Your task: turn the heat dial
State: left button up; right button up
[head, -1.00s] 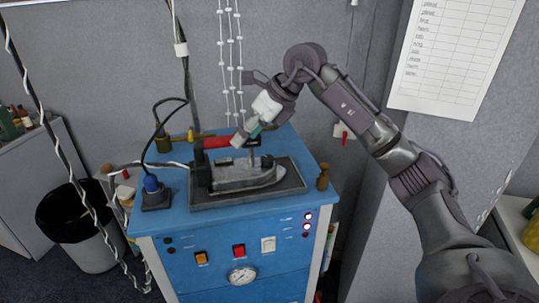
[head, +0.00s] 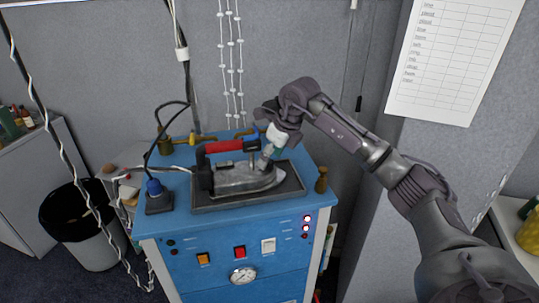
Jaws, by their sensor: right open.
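A grey iron (head: 240,180) with a red handle (head: 224,146) rests on a dark tray on top of the blue cabinet, its tip pointing right. A round white dial with markings (head: 243,275) sits on the cabinet's front panel, below the red switch. I cannot tell a separate heat dial on the iron. My right gripper (head: 266,158) is open and reaches down over the front part of the iron, right of the red handle. Whether its fingertips touch the iron is unclear. My left gripper is not in view.
The blue cabinet (head: 300,265) carries an orange switch (head: 203,259), a red switch (head: 239,252) and lit red lamps. Cables hang behind and at left. A bin (head: 85,225) stands left.

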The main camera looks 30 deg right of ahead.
jog(key=shift+x, duration=0.75)
jog(key=c, duration=1.2)
jog(key=shift+o, duration=0.2)
